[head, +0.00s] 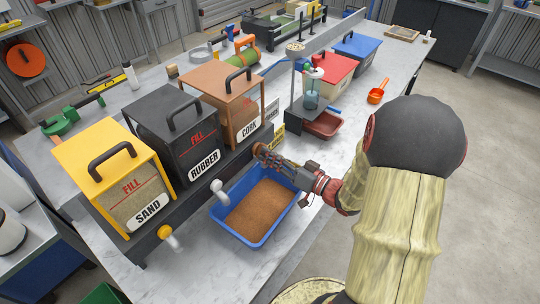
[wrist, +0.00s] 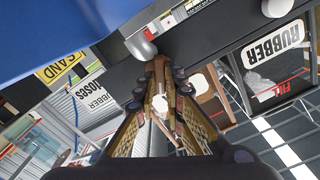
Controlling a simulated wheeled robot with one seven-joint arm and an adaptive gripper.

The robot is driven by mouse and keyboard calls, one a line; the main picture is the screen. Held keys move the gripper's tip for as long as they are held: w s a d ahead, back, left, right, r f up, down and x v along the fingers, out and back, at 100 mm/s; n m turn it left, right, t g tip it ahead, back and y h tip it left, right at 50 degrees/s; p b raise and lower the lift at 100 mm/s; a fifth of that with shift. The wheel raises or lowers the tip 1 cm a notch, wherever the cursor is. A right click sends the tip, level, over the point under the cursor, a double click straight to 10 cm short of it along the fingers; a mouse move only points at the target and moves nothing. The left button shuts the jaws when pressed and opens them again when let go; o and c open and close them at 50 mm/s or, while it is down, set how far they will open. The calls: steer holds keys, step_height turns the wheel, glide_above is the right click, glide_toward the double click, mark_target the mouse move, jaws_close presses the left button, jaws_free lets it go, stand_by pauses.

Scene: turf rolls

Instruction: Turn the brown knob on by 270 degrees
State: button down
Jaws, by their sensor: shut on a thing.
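The brown knob (head: 258,149) sits on the front of the dark rail below the brown-framed CORK bin (head: 228,88). My gripper (head: 265,154) reaches in from the right and is shut on the knob. In the wrist view my gripper's fingers (wrist: 160,70) come close together at the dark rail; they mostly hide the knob there, and I cannot tell its turn angle. A blue tray (head: 245,240) stands below the gripper, with brown granules (head: 262,207) spread in it.
The RUBBER bin (head: 172,125) with a white-grey knob (head: 217,187) and the yellow SAND bin (head: 110,178) with a yellow-and-white knob (head: 168,235) stand to the left. A stand with a red tray (head: 323,125) is to the right.

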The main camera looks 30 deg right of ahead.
steer(key=shift+m, duration=0.3)
steer(key=shift+f+m+p, duration=0.2)
steer(key=shift+m+p, duration=6.55)
steer(key=shift+m, duration=7.95)
steer(key=shift+s, duration=0.1)
steer(key=shift+a+f, duration=0.1)
steer(key=c, duration=1.9)
jaws_free()
